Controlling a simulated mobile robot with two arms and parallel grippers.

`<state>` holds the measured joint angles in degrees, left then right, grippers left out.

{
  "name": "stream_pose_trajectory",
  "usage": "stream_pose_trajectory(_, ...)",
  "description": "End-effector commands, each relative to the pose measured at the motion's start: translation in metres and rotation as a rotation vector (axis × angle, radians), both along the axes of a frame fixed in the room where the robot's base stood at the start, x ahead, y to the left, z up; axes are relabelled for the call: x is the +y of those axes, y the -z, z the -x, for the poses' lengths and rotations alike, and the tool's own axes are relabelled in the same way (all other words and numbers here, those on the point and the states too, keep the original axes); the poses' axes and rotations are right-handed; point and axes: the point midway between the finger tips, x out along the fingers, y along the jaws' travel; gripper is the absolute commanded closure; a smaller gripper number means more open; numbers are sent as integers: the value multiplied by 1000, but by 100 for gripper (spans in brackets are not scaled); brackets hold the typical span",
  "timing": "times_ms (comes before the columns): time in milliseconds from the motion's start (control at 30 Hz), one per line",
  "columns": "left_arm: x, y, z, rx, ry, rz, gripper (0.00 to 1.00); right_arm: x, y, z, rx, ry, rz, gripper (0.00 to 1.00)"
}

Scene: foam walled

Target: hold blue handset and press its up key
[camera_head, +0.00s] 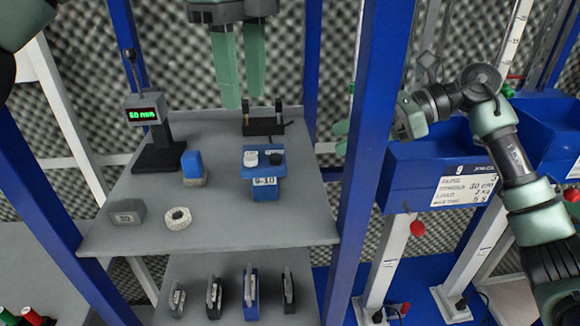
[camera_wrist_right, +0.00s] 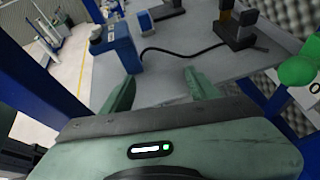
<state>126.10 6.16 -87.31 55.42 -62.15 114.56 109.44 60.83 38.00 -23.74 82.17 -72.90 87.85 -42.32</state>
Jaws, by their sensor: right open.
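The blue handset (camera_head: 264,187) stands on the grey shelf, with one white key and one black key on top and a white label on its front. The key markings are too small to read. It also shows in the right wrist view (camera_wrist_right: 124,52), beyond the left finger. My left gripper (camera_head: 244,103) points down above the back of the shelf, its fingers apart with nothing between them. My right gripper (camera_head: 342,138) is open and empty, right of the handset beside the blue post; its spread fingers show in the wrist view (camera_wrist_right: 160,81). Neither gripper touches the handset.
A blue post (camera_head: 378,110) rises at the shelf's right edge. A gauge (camera_head: 142,116), a blue block (camera_head: 192,163), a grey block (camera_head: 127,212), a ring (camera_head: 178,219) and a black stand (camera_head: 264,125) share the grey shelf (camera_head: 225,232). A blue bin (camera_head: 410,185) hangs right.

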Motion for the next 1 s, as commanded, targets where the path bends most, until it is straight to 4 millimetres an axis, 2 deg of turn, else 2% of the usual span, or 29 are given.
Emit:
stream_pose_trajectory(33, 0, 0, 0, 0, 0, 0, 64, 26, 11, 6, -8, -42, -24, 40)
stream_pose_trajectory(100, 0, 0, 0, 0, 0, 0, 64, 54, 22, 14, -25, -84, -55, 40)
stream_pose_trajectory(233, 0, 0, 0, 0, 0, 0, 64, 92, 34, 29, -44, -138, -110, 40)
stream_pose_trajectory(467, 0, 0, 0, 0, 0, 0, 64, 121, 41, 40, -56, -171, -149, 40)
stream_pose_trajectory(800, 0, 0, 0, 0, 0, 0, 64, 168, 55, 41, -56, -172, -150, 40)
stream_pose_trajectory(1000, 0, 0, 0, 0, 0, 0, 64, 186, 61, 40, -54, -170, -149, 40)
